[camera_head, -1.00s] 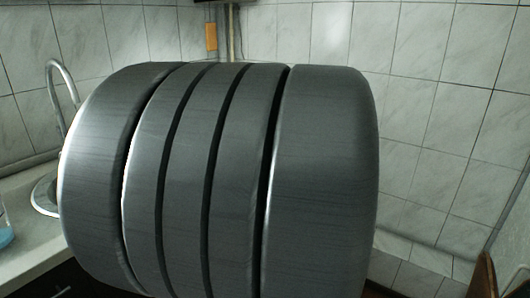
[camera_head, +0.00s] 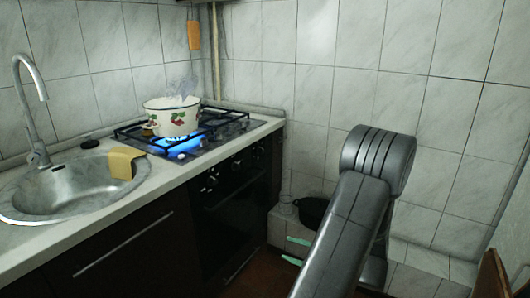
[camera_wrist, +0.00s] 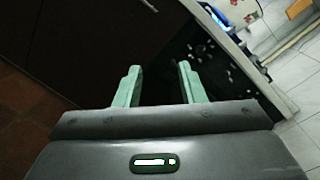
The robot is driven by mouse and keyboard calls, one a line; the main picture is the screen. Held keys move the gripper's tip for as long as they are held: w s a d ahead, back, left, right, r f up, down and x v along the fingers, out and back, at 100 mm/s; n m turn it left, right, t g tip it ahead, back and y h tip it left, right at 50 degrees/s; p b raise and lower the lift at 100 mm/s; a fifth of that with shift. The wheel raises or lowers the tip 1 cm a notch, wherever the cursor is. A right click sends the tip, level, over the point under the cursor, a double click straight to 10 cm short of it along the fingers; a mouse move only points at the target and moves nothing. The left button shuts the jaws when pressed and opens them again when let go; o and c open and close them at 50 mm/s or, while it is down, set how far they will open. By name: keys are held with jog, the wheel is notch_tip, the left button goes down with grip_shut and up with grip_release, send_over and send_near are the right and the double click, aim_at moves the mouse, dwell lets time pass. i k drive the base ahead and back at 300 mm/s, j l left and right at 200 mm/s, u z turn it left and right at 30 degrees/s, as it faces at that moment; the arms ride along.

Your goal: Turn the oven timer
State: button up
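The oven (camera_head: 240,205) has a dark front below the hob, with a row of several knobs (camera_head: 210,180) along its upper edge. I cannot tell which knob is the timer. The oven front also shows at the right of the wrist view (camera_wrist: 205,75), tilted, with its knobs small and dark. My gripper (camera_head: 295,250) reaches down in front of the oven, to its right in the head view and apart from it. In the wrist view its two pale green fingers (camera_wrist: 160,70) stand wide apart with nothing between them.
A white enamel pot (camera_head: 172,119) steams over a lit blue flame on the hob (camera_head: 215,138). A sink (camera_head: 75,185) with a yellow cloth or sponge (camera_head: 125,162) lies left.

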aim_at(260, 150)
jog(key=i+l, duration=0.15)
jog(key=i, duration=0.5)
jog(key=i+l, duration=0.1)
jog(key=i, duration=0.55)
jog(key=i+l, duration=0.15)
jog(key=i, duration=0.55)
